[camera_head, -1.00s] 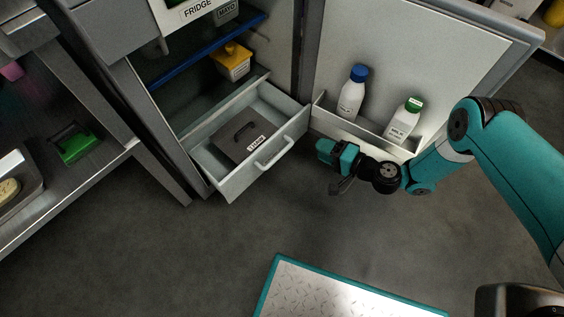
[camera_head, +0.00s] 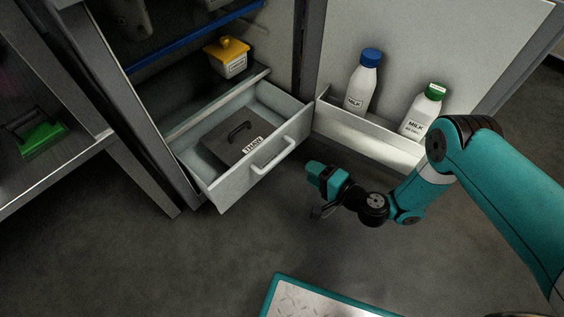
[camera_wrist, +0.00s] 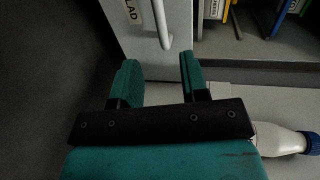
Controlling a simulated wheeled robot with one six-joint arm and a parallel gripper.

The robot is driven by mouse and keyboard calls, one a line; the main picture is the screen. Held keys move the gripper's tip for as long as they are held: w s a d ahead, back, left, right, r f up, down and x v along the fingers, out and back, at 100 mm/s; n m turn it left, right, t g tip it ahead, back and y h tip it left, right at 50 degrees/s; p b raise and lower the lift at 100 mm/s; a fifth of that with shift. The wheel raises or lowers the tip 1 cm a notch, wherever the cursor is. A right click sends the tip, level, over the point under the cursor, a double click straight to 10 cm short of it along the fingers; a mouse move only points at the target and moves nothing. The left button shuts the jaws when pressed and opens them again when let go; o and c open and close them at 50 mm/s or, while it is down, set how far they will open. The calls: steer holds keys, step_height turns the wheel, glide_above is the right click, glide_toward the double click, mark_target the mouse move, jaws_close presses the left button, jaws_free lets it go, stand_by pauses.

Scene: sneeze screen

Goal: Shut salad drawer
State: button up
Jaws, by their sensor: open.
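The salad drawer (camera_head: 232,190) is pulled out at the bottom of the fridge in the head view. It has a pale front with a bar handle (camera_head: 273,155), and a dark lidded box (camera_head: 232,135) with a black handle lies inside. In the wrist view the drawer front (camera_wrist: 138,35) stands ahead, with its handle (camera_wrist: 160,22) and part of a label reading "LAD". My gripper (camera_head: 318,192) is right of the drawer front, apart from it. In the wrist view my gripper (camera_wrist: 158,75) is open and empty, the handle showing beyond and between its fingers.
The fridge door (camera_head: 420,50) is open on the right, with two milk bottles (camera_head: 362,82) in its low shelf (camera_head: 365,135). A yellow-lidded tub (camera_head: 228,60) sits above the drawer. A steel counter (camera_head: 60,170) is at left. The floor before the drawer is clear.

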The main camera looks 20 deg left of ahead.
mark_target(282, 153)
steer(key=shift+b+x, duration=4.8)
steer(key=shift+x, duration=1.2)
steer(key=shift+r, duration=0.1)
jaws_close()
